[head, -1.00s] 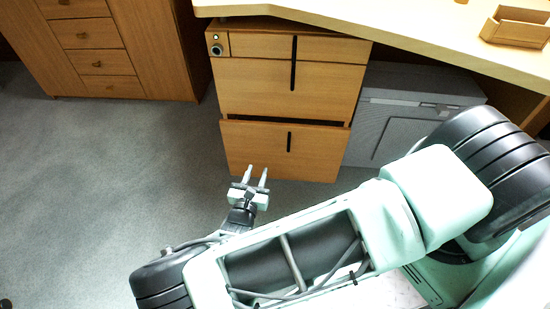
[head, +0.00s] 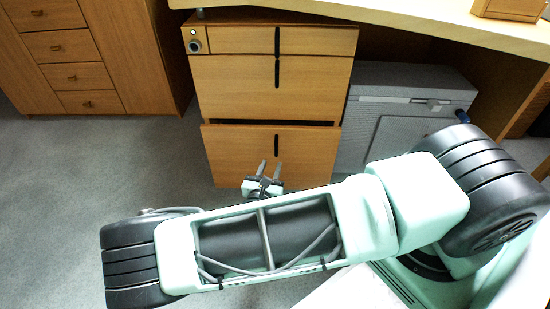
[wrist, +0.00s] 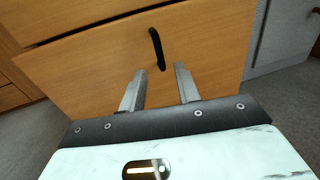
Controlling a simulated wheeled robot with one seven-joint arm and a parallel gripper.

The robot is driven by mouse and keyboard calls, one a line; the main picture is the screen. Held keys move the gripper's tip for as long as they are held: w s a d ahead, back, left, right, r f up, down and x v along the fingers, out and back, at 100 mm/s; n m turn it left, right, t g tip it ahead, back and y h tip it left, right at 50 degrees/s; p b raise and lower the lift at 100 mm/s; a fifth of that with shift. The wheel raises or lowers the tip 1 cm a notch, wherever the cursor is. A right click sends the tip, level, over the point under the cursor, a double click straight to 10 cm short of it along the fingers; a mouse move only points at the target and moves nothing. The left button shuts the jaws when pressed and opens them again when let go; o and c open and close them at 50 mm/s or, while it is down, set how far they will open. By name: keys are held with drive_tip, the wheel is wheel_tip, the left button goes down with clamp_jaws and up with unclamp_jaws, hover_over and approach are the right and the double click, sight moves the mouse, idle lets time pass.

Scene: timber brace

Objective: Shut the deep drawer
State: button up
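The deep drawer (head: 232,150) is the bottom drawer of the wooden cabinet under the desk. It stands out a little, with a dark gap along its top edge. Its front, with a black vertical handle, also fills much of the wrist view (wrist: 92,68). My gripper (head: 269,166) is in front of the drawer's lower front, below the handle. In the wrist view my gripper (wrist: 157,85) has its two fingers apart with nothing between them, pointing at the drawer front below the handle (wrist: 157,48). I cannot tell whether the fingertips touch the wood.
The upper drawers (head: 255,88) look closed. A grey box-like unit (head: 400,105) stands right of the cabinet under the desk (head: 420,28). Another wooden chest of drawers (head: 130,50) is at the left. The grey carpet (head: 60,190) is clear at the left.

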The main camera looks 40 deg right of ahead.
sight(276, 152)
drive_tip(key=b+x, duration=0.2)
drive_tip(key=x, duration=0.4)
drive_tip(key=shift+w+d, duration=0.25)
clamp_jaws()
